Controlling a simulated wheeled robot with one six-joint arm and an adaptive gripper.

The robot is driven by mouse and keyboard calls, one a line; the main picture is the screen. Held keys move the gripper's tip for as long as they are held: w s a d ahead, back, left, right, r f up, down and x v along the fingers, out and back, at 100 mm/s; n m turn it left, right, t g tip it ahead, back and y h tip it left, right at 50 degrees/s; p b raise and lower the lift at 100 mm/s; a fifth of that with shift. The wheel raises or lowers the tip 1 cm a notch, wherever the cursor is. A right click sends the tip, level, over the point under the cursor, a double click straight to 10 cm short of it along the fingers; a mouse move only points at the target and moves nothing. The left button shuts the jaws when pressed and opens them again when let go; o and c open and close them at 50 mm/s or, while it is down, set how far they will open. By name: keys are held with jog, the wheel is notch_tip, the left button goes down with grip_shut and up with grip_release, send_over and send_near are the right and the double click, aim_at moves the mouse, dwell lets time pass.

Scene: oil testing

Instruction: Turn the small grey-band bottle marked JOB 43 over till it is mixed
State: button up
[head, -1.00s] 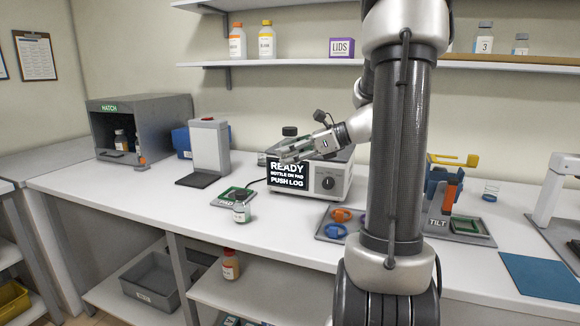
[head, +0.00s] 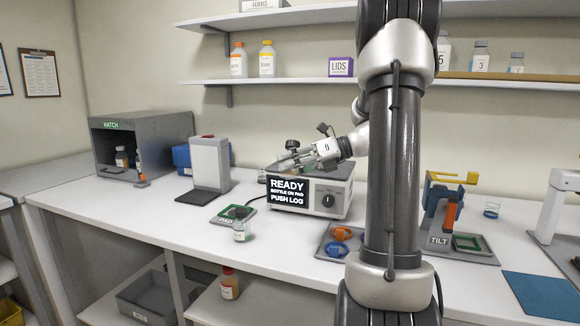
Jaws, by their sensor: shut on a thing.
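My gripper (head: 288,160) reaches left over the display machine and is shut on a small dark-capped thing (head: 292,145), which looks like a bottle. Its body is mostly hidden by the fingers, and no grey band or JOB 43 mark can be read.
The READY display machine (head: 327,191) stands below my gripper. A white stand (head: 210,163) and the hatch box (head: 142,136) are to the left. A tray of coloured rings (head: 327,250) and the TILT stand (head: 437,240) are to the right. The front counter between pad and tray is clear.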

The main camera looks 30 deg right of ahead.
jog(key=shift+f+m+y, duration=0.1)
jog(key=shift+m+y, duration=0.4)
jog(key=shift+m, duration=0.5)
jog(key=m+y, duration=0.1)
jog(key=m, duration=0.1)
jog(key=shift+m+g, duration=0.3)
jog(key=shift+g, duration=0.1)
jog(key=shift+m+y, duration=0.3)
jog(key=shift+m+y, duration=0.7)
jog(key=shift+m, duration=0.5)
jog(key=m+t+y, duration=0.1)
jog(key=m, duration=0.2)
jog(key=shift+m, duration=0.4)
